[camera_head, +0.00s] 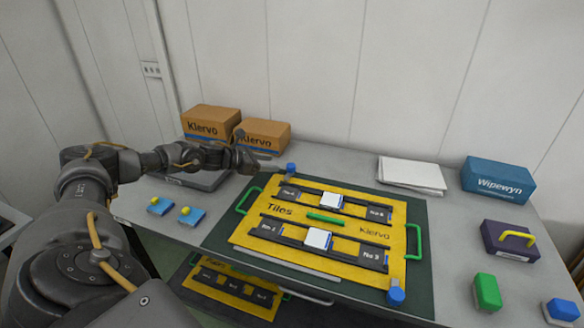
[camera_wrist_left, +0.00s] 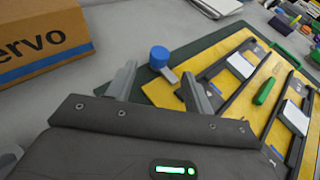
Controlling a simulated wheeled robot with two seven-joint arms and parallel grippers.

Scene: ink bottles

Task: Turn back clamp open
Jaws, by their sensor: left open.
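The back clamp (camera_head: 291,168) has a blue knob and sits at the back left corner of the yellow board (camera_head: 240,236). In the left wrist view the blue knob (camera_wrist_left: 159,56) shows just beyond and between my two finger tips, with its grey arm pointing toward the board. My left gripper (camera_head: 257,165) is open and empty, left of the back clamp and apart from it; its fingers also show in the wrist view (camera_wrist_left: 158,82). The front clamp (camera_head: 396,294), also with a blue knob, is at the board's front right corner. My right gripper is not in view.
Two cardboard boxes (camera_head: 211,121) stand behind my left arm. The board has green handles (camera_head: 414,242), and lies on a dark green mat (camera_head: 420,285).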

